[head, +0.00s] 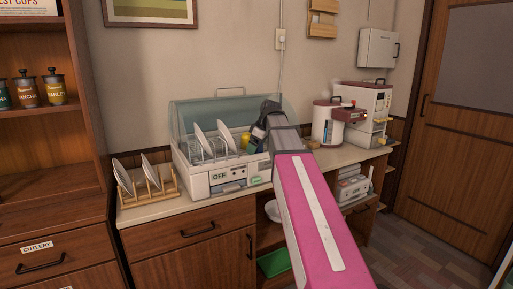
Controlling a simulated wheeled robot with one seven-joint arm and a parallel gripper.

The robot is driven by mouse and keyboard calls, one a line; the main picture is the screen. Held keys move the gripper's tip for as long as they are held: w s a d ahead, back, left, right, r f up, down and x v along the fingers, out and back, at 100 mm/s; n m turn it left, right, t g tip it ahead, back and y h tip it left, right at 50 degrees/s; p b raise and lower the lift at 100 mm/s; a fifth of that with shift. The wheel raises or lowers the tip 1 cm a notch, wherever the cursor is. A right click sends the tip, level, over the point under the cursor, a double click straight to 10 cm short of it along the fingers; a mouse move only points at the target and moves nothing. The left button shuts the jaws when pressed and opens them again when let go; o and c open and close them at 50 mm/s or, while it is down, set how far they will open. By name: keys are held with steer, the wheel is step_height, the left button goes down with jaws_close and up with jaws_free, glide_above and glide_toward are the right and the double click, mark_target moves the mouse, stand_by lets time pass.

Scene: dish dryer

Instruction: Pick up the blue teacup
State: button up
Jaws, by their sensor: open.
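I cannot make out a blue teacup; my arm hides the right part of the dish dryer. The dish dryer (200,182) is a white unit with a clear raised cover, standing on the counter. My gripper (257,137) is dark and small in this view, reaching in over the dryer's right side. It is open. A small yellow cup (245,140) shows just left of my gripper; I cannot tell whether they touch. White plates (226,136) stand upright in the rack to the left.
A wooden rack (158,190) with plates stands on the counter's left end. A white rice cooker (322,125) and a white machine (362,103) stand to the right. A wooden shelf (85,150) rises at the left. Bare counter (150,212) runs along the front edge.

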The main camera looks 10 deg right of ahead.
steer(key=c, duration=1.1)
steer(key=shift+r, duration=0.1)
